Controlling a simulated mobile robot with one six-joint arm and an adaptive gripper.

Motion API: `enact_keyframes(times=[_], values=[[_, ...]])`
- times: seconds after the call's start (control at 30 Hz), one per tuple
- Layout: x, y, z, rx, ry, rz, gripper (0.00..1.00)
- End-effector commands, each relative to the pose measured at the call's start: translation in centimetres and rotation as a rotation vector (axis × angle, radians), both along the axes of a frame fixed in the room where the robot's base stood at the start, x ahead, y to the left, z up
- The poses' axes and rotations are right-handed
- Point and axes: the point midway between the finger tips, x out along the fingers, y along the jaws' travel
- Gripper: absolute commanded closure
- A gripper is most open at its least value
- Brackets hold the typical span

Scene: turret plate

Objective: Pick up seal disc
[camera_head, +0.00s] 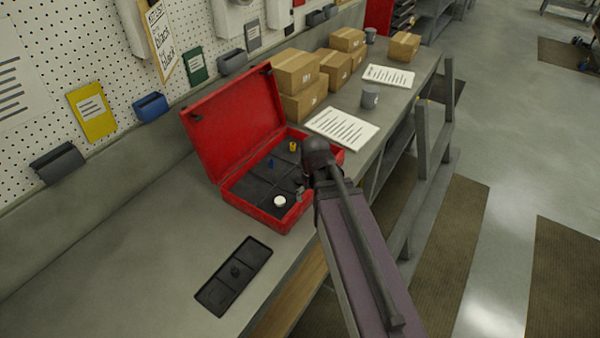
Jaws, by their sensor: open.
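An open red case (240,203) stands on the workbench with its lid tilted back against the wall side. A small white round piece (279,201), which looks like the seal disc, sits in the front compartment of the case's dark insert. My gripper (300,187) is over the right side of the case, just above and right of the white piece and apart from it. It is small, dark and partly hidden by my wrist. It is open and holds nothing that I can see.
A yellow piece (293,146) and a blue piece (270,162) sit deeper in the case. A black tray (214,297) with a dark knob lies in front. The bench's left is clear.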

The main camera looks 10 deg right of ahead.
Motion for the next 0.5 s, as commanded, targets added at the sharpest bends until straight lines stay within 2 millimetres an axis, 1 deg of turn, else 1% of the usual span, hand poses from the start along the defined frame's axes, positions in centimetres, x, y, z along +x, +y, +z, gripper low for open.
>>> enact_keyframes(times=[0.03, 0.07, 0.1, 0.17, 0.37, 0.47, 0.5], values=[[1.0, 0.0, 1.3, -0.001, -0.001, 0.023, 0.07], [1.4, 0.0, 1.6, -0.002, -0.002, 0.041, 0.07], [2.3, 0.1, 2.1, -0.004, -0.001, 0.075, 0.07], [3.6, 0.1, 2.5, -0.007, 0.0, 0.133, 0.07], [7.6, 0.2, 2.6, -0.016, 0.01, 0.339, 0.07], [10.0, 0.2, 2.5, -0.02, 0.019, 0.46, 0.07], [11.0, 0.2, 2.5, -0.021, 0.022, 0.514, 0.07]])
